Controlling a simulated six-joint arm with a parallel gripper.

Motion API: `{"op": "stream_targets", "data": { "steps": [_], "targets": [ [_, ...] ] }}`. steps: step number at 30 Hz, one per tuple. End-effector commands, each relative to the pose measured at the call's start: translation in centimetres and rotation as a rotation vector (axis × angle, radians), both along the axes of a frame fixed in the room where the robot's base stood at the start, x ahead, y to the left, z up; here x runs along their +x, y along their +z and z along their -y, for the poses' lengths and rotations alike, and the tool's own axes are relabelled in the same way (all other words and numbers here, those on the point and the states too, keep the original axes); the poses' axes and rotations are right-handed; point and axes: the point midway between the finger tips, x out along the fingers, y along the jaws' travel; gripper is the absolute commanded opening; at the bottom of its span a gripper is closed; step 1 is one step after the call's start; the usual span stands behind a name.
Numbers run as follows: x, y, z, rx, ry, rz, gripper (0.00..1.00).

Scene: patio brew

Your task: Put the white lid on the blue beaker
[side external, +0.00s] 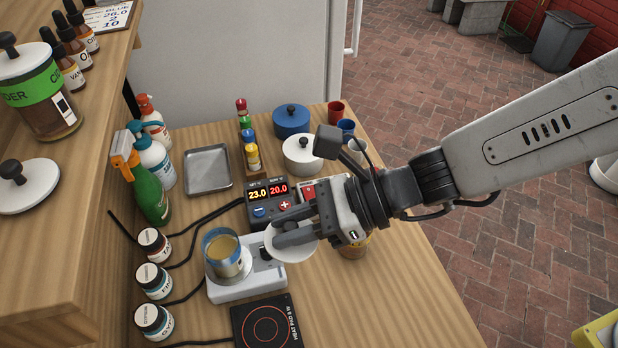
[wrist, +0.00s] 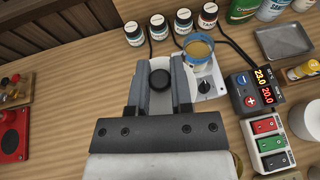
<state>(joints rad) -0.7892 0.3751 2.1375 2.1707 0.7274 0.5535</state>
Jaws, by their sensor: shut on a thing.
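My gripper (side external: 268,235) is shut on the black knob of the white lid (side external: 293,246). The lid hangs below the fingers, level or nearly so. In the wrist view, the knob shows between the fingers of my gripper (wrist: 160,75), with the lid (wrist: 160,104) partly hidden beneath. The blue beaker (side external: 226,262) stands upright and uncovered on a white stirrer plate, with tan liquid inside. It also shows in the wrist view (wrist: 199,66), ahead and right of the fingers. The lid is beside the beaker, on its right in the side view.
The white stirrer plate (side external: 245,284) has a dark dial. A black heat pad (side external: 266,324) lies in front and several small jars (side external: 154,278) stand left. A control box (side external: 270,204) stands behind. A shelf (side external: 60,250) at left holds another white lid (side external: 28,187).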

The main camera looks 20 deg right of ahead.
Motion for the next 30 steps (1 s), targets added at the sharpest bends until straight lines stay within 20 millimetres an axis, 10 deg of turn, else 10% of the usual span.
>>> {"op": "stream_targets", "data": {
  "steps": [12, 30],
  "targets": [
    [-1.1, 4.1, 0.2, 0.000, 0.078, 0.000, 0.00],
    [0.8, 2.8, -2.0, -0.002, 0.080, -0.002, 0.00]
  ]
}}
